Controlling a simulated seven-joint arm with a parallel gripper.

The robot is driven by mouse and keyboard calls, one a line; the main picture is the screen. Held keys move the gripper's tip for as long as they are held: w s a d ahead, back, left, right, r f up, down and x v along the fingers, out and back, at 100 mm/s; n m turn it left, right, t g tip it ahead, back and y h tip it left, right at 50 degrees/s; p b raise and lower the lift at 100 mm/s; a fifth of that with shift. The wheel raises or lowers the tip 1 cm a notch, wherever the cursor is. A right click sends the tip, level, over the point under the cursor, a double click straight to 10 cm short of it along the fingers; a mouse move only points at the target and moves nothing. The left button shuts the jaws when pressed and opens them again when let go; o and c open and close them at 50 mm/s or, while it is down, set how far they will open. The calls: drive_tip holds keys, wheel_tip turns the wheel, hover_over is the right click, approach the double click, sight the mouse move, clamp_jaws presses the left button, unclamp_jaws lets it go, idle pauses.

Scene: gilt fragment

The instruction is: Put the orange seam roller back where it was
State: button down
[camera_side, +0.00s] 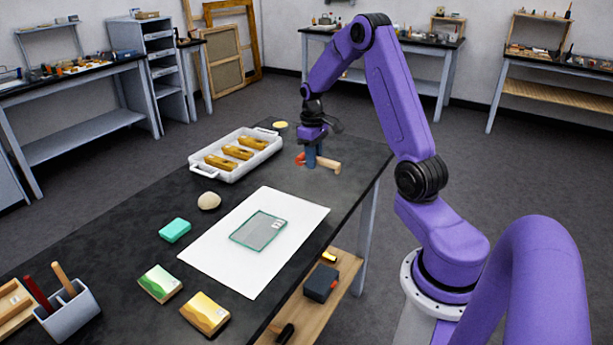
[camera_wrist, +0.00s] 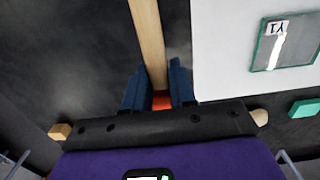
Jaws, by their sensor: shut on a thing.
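The orange seam roller has a long pale wooden handle (camera_side: 325,164) and an orange part (camera_side: 299,159). It lies at or just above the black tabletop, near the far right edge; I cannot tell whether it touches. My gripper (camera_side: 312,158) points down over it, with its blue fingers shut on the roller. In the wrist view, my gripper (camera_wrist: 158,88) has a finger on each side of the roller; the handle (camera_wrist: 147,40) runs away upward and a bit of orange (camera_wrist: 161,100) shows between the fingers. The rest of the roller is hidden.
A white tray (camera_side: 192,163) with three gold pieces stands left of my gripper. A white sheet (camera_side: 210,252) bearing a glass plate (camera_side: 258,231) lies nearer. A round stone (camera_side: 209,201), a green block (camera_side: 175,230) and a yellow disc (camera_side: 280,124) are also on the table (camera_side: 130,240).

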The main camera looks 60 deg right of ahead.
hover_over(307, 184)
wheel_tip(307, 184, down, 6)
drive_tip(key=shift+w+r, duration=0.1)
drive_tip(key=shift+w, duration=0.05)
drive_tip(key=shift+f, duration=1.5)
drive_tip(key=shift+f, duration=0.15)
drive_tip(key=c, duration=0.9)
unclamp_jaws()
